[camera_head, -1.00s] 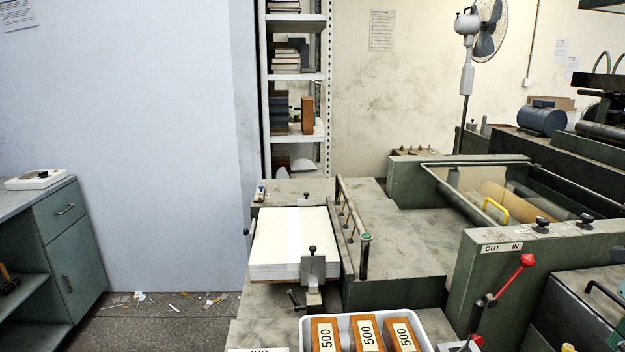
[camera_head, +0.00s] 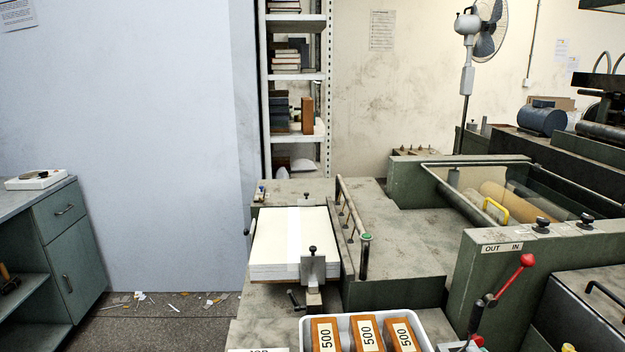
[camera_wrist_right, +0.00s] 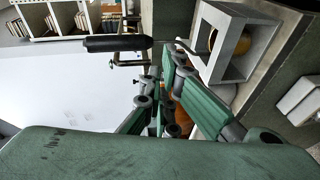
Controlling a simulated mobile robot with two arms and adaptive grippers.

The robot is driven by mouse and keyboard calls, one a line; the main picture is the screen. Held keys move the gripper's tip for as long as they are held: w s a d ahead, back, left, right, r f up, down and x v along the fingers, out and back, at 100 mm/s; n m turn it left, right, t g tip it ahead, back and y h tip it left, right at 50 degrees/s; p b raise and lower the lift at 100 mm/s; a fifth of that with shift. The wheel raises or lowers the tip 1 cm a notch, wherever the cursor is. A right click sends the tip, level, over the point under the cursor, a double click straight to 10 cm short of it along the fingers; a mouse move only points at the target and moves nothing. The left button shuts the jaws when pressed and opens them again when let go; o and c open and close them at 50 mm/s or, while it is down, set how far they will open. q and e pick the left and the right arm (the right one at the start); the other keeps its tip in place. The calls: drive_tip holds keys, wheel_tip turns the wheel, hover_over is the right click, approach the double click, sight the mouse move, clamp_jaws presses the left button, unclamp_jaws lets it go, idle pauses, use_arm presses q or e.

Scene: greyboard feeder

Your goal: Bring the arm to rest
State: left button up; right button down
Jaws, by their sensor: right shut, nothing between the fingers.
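My right gripper (camera_wrist_right: 165,112) shows in the right wrist view, with green finger links and grey joints. Its fingers are shut and empty. A large green part of my own arm fills the bottom of that view. Neither arm shows in the head view, and my left gripper is out of view.
A stack of pale boards (camera_head: 290,250) lies on the feeder bed. A white tray (camera_head: 430,340) holds orange blocks marked 500. A red-knobbed lever (camera_head: 527,260) stands at the right. A green cabinet (camera_head: 75,240) is at the left, with open floor (camera_head: 160,325) between.

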drive_tip(key=s+f+m+g+h, duration=0.4)
drive_tip(key=s+f+m+h, duration=0.4)
drive_tip(key=f+m, duration=0.4)
drive_tip(key=s+a+f+m+g+y, duration=0.25)
drive_tip(key=s+a+g, duration=0.2)
drive_tip(key=s, duration=0.35)
drive_tip(key=s+a+f+m+g+y, duration=0.1)
drive_tip(key=s+a+f+m+g, duration=0.25)
drive_tip(key=s+a, duration=0.4)
drive_tip(key=s+d+f+g+p, duration=0.1)
drive_tip(key=s+f, duration=0.2)
drive_tip(key=f, duration=2.1)
use_arm(q)
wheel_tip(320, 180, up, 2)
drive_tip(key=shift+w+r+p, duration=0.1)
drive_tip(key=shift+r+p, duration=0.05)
drive_tip(key=shift+p, duration=0.5)
use_arm(e)
drive_tip(key=s+d+f+g, duration=0.1)
drive_tip(key=s+d+f, duration=0.2)
drive_tip(key=s+f, duration=1.3)
drive_tip(key=shift+s, duration=0.8)
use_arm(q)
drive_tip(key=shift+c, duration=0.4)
